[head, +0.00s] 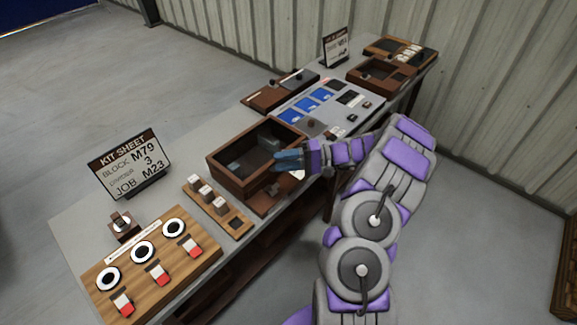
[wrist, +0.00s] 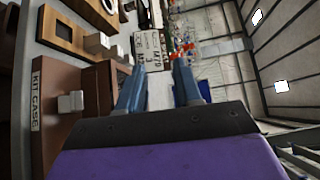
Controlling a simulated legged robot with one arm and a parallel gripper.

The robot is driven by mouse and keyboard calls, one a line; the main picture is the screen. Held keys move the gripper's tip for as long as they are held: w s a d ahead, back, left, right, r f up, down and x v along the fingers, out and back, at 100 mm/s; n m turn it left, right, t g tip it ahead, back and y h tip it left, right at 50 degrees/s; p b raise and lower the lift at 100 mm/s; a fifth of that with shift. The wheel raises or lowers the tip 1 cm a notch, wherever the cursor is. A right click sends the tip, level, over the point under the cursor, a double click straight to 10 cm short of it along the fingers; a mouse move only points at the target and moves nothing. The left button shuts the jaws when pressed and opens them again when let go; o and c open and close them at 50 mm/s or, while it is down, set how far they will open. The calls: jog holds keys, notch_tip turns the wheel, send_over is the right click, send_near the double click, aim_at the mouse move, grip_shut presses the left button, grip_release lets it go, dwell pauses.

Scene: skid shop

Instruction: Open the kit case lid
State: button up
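The brown case (head: 224,172) stands near the middle of the table in the head view. In the wrist view, which is turned sideways, a brown panel (wrist: 70,138) with a "KIT CASE" label (wrist: 36,103) and a pale grey block (wrist: 71,102) fills the left side. My gripper (head: 280,160) is over the case's right rim in the head view; contact cannot be told. In the wrist view my gripper (wrist: 158,90) has its blue fingers apart with nothing held between them.
A strip with small blocks (head: 238,225) and a wooden board with round dials (head: 160,262) lie to the left. A kit sheet sign (head: 130,165) stands behind them. A panel with blue cards (head: 318,103) and brown trays (head: 372,88) occupy the far right of the table.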

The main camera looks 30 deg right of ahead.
jog(key=s+d+f+m+t+h, duration=0.2)
jog(key=d+f+t, duration=0.2)
jog(key=d+f, duration=0.4)
jog(key=s+d+f+m+t+h, duration=0.25)
jog(key=d+f, duration=0.35)
jog(key=d, duration=0.4)
jog(key=shift+n+t+y, duration=0.25)
jog(key=shift+y, duration=0.1)
jog(key=b+x, duration=0.1)
jog(key=x, duration=0.8)
jog(key=b+x, duration=0.2)
jog(key=x, duration=0.7)
jog(key=shift+r, duration=0.2)
grip_shut()
jog(key=shift+s+f, duration=0.1)
